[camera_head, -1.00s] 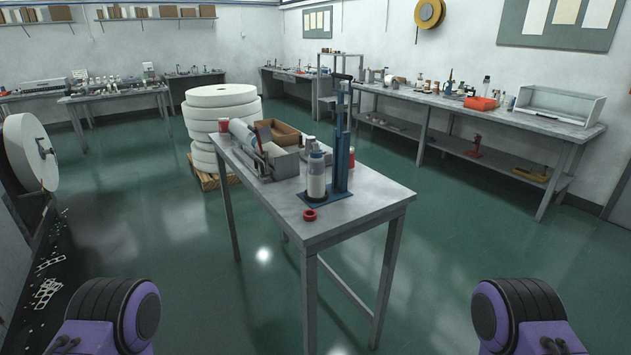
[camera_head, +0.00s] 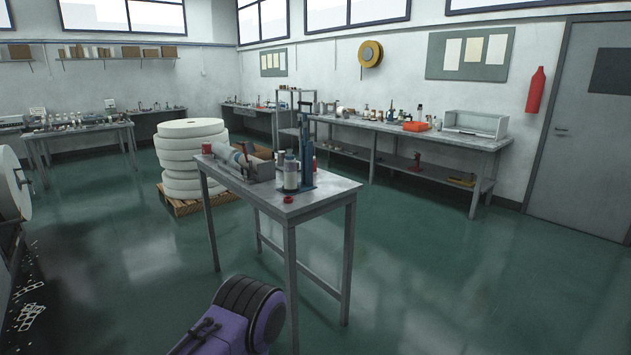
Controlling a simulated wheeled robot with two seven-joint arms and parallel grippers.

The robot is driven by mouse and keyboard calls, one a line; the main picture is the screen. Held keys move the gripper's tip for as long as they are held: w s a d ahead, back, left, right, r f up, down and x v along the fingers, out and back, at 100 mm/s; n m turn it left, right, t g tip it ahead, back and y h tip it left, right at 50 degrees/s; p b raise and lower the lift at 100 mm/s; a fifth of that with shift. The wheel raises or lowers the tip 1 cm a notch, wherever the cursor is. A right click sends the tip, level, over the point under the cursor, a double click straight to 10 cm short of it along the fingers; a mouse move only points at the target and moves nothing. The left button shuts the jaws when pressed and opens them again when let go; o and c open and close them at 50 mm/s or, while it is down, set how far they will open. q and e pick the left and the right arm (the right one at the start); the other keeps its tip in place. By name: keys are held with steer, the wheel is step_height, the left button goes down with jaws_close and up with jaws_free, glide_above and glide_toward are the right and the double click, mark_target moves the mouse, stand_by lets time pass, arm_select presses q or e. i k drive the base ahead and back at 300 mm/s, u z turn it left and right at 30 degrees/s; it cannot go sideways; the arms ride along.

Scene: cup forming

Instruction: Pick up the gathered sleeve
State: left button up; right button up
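No thing in the head view can be told for certain as the gathered sleeve. On the near grey table (camera_head: 328,188) a pale cylinder with a dark top (camera_head: 291,175) stands upright beside a tall blue stand (camera_head: 308,155). A small red ring (camera_head: 288,200) lies in front of the cylinder. A grey device with a pale roll (camera_head: 230,157) lies at the table's left end, with a brown box (camera_head: 262,152) behind it. Neither gripper is in view; only a purple and black arm part of mine shows at the bottom.
A stack of large white rolls (camera_head: 190,160) stands on a wooden pallet (camera_head: 190,206) behind the table's left end. A long workbench (camera_head: 455,143) with tools runs along the back wall. A red extinguisher (camera_head: 535,90) hangs beside a grey door (camera_head: 585,130). Green floor right of the table is clear.

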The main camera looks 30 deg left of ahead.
mark_target(290, 172)
steer(key=z, duration=0.35)
steer(key=i, duration=2)
steer(key=u, duration=1.25)
steer(key=i, duration=0.75)
steer(key=u, duration=0.8)
